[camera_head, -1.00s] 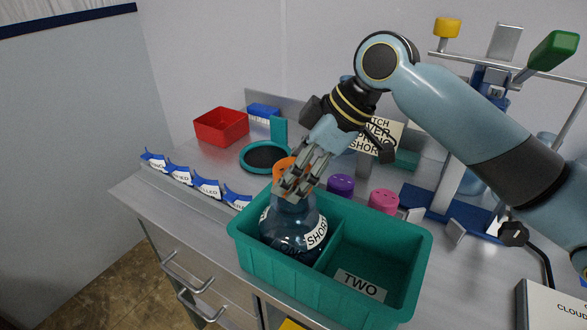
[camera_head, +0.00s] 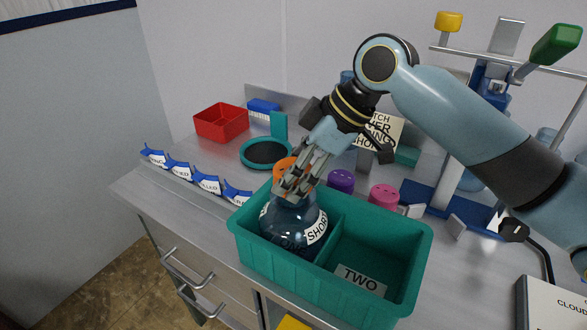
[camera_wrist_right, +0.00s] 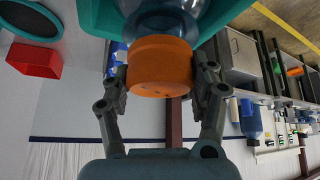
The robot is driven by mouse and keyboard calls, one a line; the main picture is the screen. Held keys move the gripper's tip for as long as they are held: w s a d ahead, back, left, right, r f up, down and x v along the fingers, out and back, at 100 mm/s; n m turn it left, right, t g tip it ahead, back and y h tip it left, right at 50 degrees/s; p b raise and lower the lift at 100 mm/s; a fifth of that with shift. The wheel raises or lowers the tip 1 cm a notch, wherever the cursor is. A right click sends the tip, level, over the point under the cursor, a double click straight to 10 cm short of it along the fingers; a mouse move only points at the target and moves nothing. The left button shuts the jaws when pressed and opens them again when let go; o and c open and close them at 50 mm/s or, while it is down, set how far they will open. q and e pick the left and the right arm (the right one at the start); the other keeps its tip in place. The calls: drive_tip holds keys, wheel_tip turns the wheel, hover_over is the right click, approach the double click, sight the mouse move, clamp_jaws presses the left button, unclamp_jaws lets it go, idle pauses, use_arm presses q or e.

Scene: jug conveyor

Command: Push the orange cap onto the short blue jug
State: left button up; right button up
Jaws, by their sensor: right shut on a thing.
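The short blue jug (camera_head: 290,236), labelled SHORT, stands in the left compartment of the green two-part crate (camera_head: 250,262). My right gripper (camera_head: 291,190) is directly above the jug, pointing down. It is shut on the orange cap (camera_head: 286,167), with fingers on both sides of it. In the right wrist view the orange cap (camera_wrist_right: 160,66) sits between the fingers, against the neck of the translucent blue jug (camera_wrist_right: 170,18). I cannot tell whether the cap is fully seated. My left gripper is not in view.
Purple (camera_head: 341,181) and pink (camera_head: 384,197) caps stand behind the crate. The crate's right compartment holds only a TWO card (camera_head: 360,281). A red bin (camera_head: 221,122), a round teal-rimmed pad (camera_head: 266,153) and several blue labelled holders (camera_head: 207,185) are on the left.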

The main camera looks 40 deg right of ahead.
drive_tip(key=shift+f, duration=0.55)
idle(0.4)
drive_tip(key=o, duration=1.1)
wheel_tip(320, 180, up, 3)
drive_tip(key=p, duration=0.2)
drive_tip(key=shift+r+p, duration=0.1)
drive_tip(key=shift+p, duration=0.25)
drive_tip(key=shift+r+p, duration=0.75)
drive_tip(key=shift+r, duration=1.75)
